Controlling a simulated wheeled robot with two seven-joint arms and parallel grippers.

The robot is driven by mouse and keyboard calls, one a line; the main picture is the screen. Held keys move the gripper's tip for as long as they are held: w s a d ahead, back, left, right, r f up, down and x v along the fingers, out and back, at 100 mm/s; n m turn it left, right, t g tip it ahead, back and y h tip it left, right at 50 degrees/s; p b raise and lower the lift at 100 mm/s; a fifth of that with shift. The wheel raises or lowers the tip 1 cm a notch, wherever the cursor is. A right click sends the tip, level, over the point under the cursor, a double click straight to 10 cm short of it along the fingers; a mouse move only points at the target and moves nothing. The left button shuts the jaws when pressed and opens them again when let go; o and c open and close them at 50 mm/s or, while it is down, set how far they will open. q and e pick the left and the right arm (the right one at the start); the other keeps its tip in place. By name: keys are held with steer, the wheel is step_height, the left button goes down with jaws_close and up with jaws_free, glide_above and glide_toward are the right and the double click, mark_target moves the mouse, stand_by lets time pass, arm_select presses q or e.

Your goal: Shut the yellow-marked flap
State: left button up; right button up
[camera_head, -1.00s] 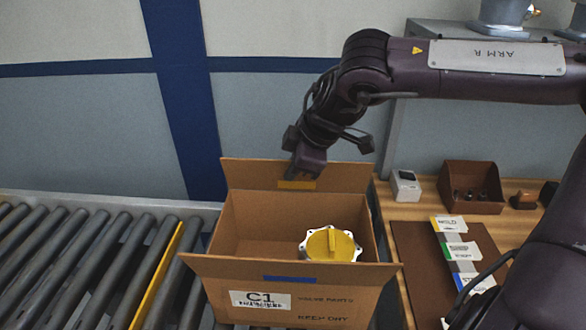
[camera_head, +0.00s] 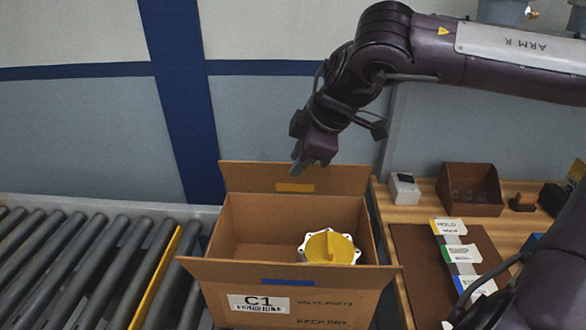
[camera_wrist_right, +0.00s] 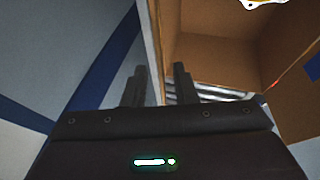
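The cardboard box (camera_head: 345,305) stands open. Its far flap (camera_head: 250,178) bears a yellow strip (camera_head: 295,188) and stands up at the back, leaning slightly outward. The near flap (camera_head: 225,270), with a blue strip (camera_head: 288,282), is folded outward. My right gripper (camera_head: 299,168) is at the far flap's top edge, above the yellow strip. In the right wrist view my right gripper (camera_wrist_right: 160,72) has its fingers apart, and the flap shows nearly edge-on (camera_wrist_right: 151,45) in the gap; contact cannot be told. My left gripper is out of view.
A white housing with a yellow top (camera_head: 330,246) lies inside the box. A roller conveyor (camera_head: 75,262) is at the left. A wooden table (camera_head: 405,212) at the right holds a brown bin (camera_head: 470,190), a small white device (camera_head: 404,188) and labelled cards (camera_head: 462,253).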

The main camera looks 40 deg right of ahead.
steer(key=shift+v, duration=1.75)
